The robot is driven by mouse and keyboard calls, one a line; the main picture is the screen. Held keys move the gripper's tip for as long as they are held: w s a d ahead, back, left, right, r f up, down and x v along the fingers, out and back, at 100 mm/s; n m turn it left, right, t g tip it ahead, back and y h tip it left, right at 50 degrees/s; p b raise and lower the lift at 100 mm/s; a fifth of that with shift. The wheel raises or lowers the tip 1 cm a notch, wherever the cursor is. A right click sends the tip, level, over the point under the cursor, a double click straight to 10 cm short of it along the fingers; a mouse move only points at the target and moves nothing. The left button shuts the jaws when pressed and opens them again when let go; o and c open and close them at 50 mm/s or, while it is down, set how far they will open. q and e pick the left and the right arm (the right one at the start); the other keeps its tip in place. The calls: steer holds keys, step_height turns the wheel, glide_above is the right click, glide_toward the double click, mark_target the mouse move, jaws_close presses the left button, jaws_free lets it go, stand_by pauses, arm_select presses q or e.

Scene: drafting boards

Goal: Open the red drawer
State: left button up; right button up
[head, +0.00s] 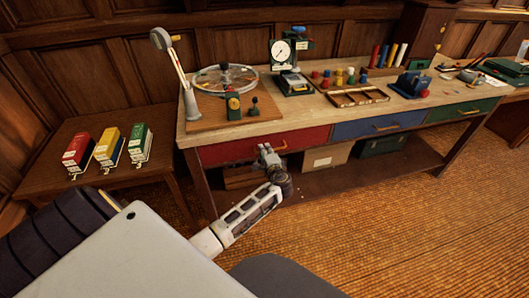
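The red drawer (228,150) is at the left end of the front of the wooden workbench (225,129). It looks closed, with its front flush under the bench top. Its brass-coloured handle (281,147) shows on the right half of the front. My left gripper (267,151) is in front of the drawer, beside the handle, and covers part of it. I cannot tell whether the fingers touch the handle or how far apart they are. My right gripper is out of view.
A blue drawer (365,128) and a green drawer (462,111) sit to the right. Boxes (327,156) stand on the lower shelf. The carpet in front (400,220) is clear.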

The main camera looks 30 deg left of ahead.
arm_select(q)
steer(key=shift+w+a+f, duration=0.1)
steer(key=shift+w+a, duration=0.3)
jaws_close()
